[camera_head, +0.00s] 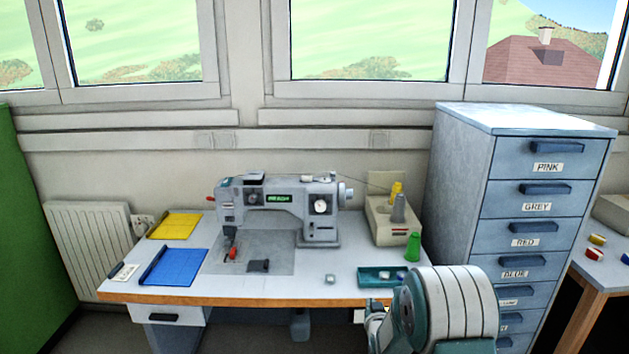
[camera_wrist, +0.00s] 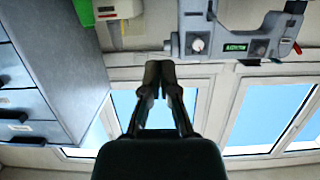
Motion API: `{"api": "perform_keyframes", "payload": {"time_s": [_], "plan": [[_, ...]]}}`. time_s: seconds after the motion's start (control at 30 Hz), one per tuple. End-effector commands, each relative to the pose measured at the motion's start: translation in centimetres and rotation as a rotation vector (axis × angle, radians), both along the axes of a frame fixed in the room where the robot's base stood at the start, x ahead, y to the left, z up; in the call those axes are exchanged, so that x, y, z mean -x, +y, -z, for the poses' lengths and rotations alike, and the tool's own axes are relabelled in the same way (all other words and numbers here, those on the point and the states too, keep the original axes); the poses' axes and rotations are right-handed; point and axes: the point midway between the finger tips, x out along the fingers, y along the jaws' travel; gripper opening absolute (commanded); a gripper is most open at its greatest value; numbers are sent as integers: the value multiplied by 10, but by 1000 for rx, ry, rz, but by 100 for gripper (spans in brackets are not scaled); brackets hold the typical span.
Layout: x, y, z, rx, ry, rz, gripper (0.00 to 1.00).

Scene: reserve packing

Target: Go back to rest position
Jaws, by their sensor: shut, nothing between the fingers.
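My gripper (camera_wrist: 159,72) shows in the wrist view with its two dark fingers together and nothing between them. It is in the air, with the windows behind it in that view, which is upside down. The sewing machine (camera_wrist: 235,38) appears beyond it at the upper right. In the head view my arm fills the lower right, in front of the table's right front corner. I cannot make out the fingertips there.
The sewing machine (camera_head: 270,205) stands on a table (camera_head: 340,285) with yellow (camera_head: 174,226) and blue (camera_head: 174,267) pieces at left. A labelled drawer cabinet (camera_head: 460,165) stands close on the right.

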Motion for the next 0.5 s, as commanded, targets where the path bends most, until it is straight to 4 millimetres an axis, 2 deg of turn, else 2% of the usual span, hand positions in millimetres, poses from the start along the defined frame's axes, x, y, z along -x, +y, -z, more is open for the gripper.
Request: {"api": "perform_keyframes", "payload": {"time_s": [0.03, 0.1, 0.27, 0.5], "plan": [[4, 0, -21, 0, 19, 0, 0], [11, 0, -41, 0, 58, 0, 0], [36, 1, -85, 0, 149, 0, 0], [90, 1, -141, 0, 286, 1, 0]]}}
